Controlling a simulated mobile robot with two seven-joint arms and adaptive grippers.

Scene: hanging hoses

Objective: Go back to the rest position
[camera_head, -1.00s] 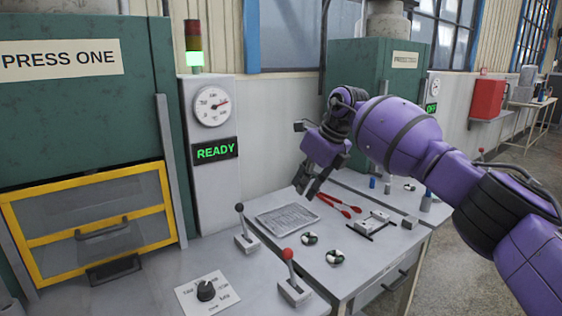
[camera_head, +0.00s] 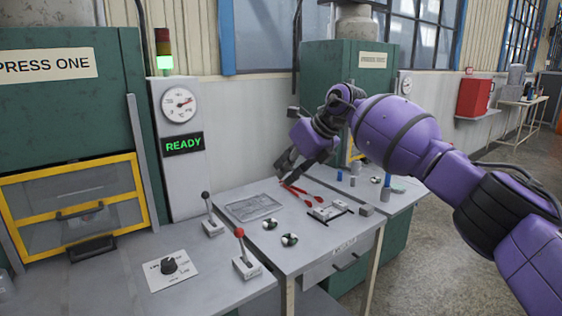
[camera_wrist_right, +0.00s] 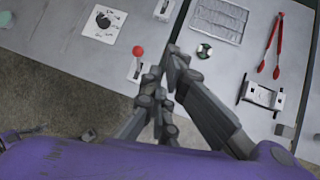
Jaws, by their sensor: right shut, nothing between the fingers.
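My right arm reaches in from the right in the head view. Its gripper (camera_head: 287,164) is above the workbench (camera_head: 205,285), near the red-handled tongs (camera_head: 303,190). In the right wrist view the gripper (camera_wrist_right: 168,62) is shut with its fingertips together and nothing between them. There the red-knobbed lever (camera_wrist_right: 137,54) lies just left of the fingertips. My left gripper is in neither view.
Press one (camera_head: 60,105) stands at left with its yellow-framed guard (camera_head: 75,203) down and a READY display (camera_head: 184,144). Open floor lies at right.

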